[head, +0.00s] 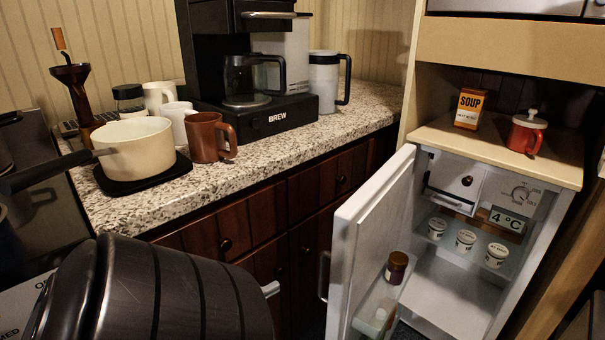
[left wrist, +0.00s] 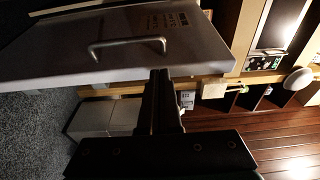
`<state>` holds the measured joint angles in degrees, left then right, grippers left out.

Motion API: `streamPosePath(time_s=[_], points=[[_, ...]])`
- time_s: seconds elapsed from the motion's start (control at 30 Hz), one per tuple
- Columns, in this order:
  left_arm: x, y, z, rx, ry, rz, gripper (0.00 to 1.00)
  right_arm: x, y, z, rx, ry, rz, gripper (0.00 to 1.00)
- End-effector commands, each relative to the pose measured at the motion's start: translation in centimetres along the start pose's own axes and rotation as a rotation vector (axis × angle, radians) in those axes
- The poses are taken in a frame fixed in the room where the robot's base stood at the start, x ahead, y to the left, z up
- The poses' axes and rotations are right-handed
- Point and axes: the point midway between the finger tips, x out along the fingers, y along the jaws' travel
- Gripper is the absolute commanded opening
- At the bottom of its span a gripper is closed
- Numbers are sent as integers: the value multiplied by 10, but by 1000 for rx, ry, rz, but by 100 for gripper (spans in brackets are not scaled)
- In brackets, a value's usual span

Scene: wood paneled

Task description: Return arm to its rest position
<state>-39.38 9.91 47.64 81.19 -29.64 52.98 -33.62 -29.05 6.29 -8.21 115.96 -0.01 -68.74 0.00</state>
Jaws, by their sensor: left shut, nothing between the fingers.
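My left arm, dark and ribbed, fills the lower left of the head view; its fingers are hidden there. In the left wrist view my left gripper (left wrist: 160,100) shows as dark fingers held together, with nothing between them. The fingertips are close to the lower edge of a pale door panel (left wrist: 65,45) with a silver bar handle (left wrist: 128,46); I cannot tell whether they touch it. My right gripper is not in view.
An open small fridge (head: 440,285) stands at right, its white door (head: 375,225) swung out. A soup box (head: 469,108) and red mug (head: 525,132) stand on top. The granite counter (head: 260,150) holds a coffee maker (head: 285,118), cream pot (head: 135,146) and brown mug (head: 207,138).

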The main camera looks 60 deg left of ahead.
Motion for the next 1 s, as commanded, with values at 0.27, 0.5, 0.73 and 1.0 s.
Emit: streamPosePath(time_s=[0.27, 0.5, 0.73, 1.0], points=[[0, 2, 0, -10, -5, 4, 0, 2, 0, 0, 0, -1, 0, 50], [12, 44, -13, -229, -97, 94, 0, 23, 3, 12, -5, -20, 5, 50], [17, 133, -62, -605, -267, 327, 0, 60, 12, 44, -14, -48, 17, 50], [-15, 221, -148, -915, -479, 681, 0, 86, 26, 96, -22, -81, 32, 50]])
